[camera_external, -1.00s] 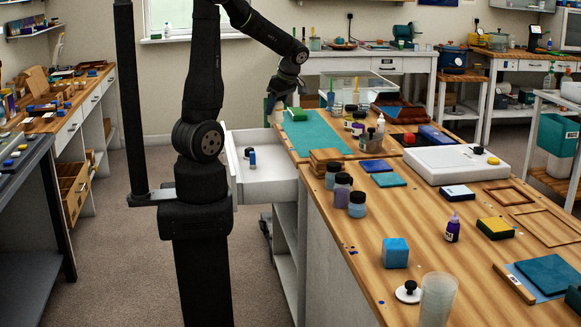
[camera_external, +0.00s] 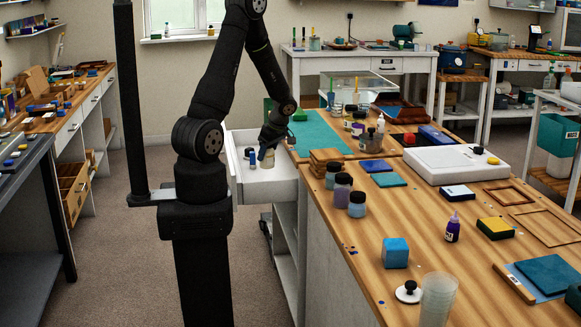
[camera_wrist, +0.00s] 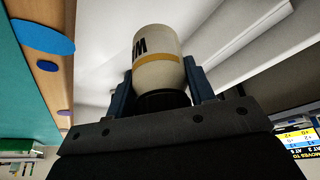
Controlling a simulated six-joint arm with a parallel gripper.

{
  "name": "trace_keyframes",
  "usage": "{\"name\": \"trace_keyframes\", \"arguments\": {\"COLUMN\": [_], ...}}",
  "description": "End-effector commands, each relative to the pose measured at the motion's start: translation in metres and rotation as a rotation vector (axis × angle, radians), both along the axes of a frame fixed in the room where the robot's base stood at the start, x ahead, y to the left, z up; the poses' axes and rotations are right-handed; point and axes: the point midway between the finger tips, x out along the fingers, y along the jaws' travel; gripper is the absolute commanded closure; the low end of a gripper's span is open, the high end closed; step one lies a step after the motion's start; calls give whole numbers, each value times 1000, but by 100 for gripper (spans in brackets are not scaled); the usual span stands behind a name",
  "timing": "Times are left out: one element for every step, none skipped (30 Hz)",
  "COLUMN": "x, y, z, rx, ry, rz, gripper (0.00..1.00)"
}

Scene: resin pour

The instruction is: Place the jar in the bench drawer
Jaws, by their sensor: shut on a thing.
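The jar (camera_wrist: 156,55) is cream with an ochre band and dark lettering, and its dark end faces my gripper. In the wrist view, my gripper (camera_wrist: 158,84) is shut on it with one finger on each side. In the external view, my gripper (camera_external: 268,141) points down over the open white bench drawer (camera_external: 262,190). The pale jar (camera_external: 268,162) shows below it, within the drawer's outline. I cannot tell whether the jar touches the drawer floor.
A small blue-bodied bottle (camera_external: 252,161) and a dark-topped item stand in the drawer, close left of the jar. The wooden bench top (camera_external: 330,230) borders the drawer on the right, with wooden blocks (camera_external: 325,160) near its edge. The drawer's front part looks clear.

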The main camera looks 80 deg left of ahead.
Motion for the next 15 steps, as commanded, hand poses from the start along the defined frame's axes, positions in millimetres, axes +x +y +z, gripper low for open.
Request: {"name": "trace_keyframes", "arguments": {"x": [-7,-11,-15,-17,-20,-23,-25,-26,-28,-29,-29,-30,-30,-30,-30], "y": [11,17,25,30,35,40,44,47,50,52,54,55,55,55,55], "z": [-9,-12,-18,-21,-24,-28,-30,-32,-34,-36,-36,-38,-39,-42,-46], "rx": [-2,-2,-2,-2,-2,-1,-1,-1,-1,0,0,0,0,-1,-2], "ry": [2,2,2,1,2,1,0,0,1,0,0,0,0,1,1], "rz": [7,7,4,5,4,3,3,3,3,2,1,0,-1,-2,-2], "gripper": [78,78,78,78,78,78,78,78,78,78,78,78,78,78,78]}}
